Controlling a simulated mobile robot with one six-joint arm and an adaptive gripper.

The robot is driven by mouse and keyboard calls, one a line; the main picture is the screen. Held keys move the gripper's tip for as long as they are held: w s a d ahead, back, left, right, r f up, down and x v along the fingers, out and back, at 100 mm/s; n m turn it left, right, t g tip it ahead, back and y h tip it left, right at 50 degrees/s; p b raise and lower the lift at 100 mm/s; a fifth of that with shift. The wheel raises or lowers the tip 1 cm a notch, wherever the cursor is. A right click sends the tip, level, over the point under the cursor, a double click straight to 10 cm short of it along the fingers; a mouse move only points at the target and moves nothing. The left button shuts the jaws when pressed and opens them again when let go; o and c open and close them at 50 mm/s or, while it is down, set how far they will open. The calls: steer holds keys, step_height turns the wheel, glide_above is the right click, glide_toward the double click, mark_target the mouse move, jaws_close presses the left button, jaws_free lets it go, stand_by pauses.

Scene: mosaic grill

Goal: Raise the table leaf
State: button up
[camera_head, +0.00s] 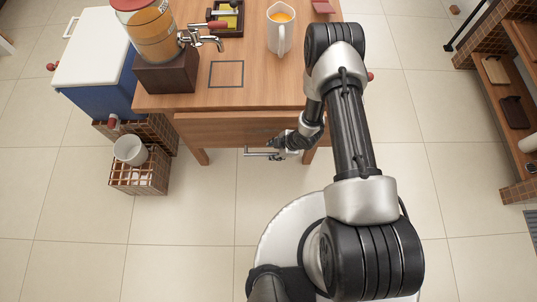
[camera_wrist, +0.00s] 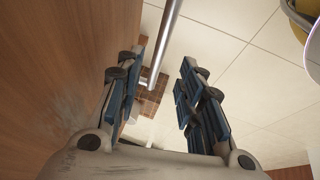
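The wooden table (camera_head: 255,85) stands in the upper middle of the head view. A wooden front panel (camera_head: 225,128), likely the leaf, hangs below its near edge. A metal bar handle (camera_head: 258,154) sticks out from it; the handle (camera_wrist: 167,40) also shows in the wrist view. My gripper (camera_head: 283,144) is at the handle's right part, partly hidden by my arm. In the wrist view my gripper (camera_wrist: 161,68) is open. The bar passes between the two fingers, nearer the left one, with a gap to the right finger. The panel (camera_wrist: 50,70) fills the left side there.
A drink dispenser (camera_head: 155,40), an orange-filled jug (camera_head: 280,30) and a tray (camera_head: 228,18) stand on the tabletop. A blue and white cooler (camera_head: 95,65) and a tiled step with a white bucket (camera_head: 130,150) are at left. Shelves (camera_head: 505,90) stand at right. The floor between is clear.

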mark_target(267, 154)
steer(key=b+x, duration=0.2)
steer(key=x, duration=0.4)
steer(key=shift+w+a+f, duration=0.1)
jaws_close()
stand_by(0.3)
stand_by(0.3)
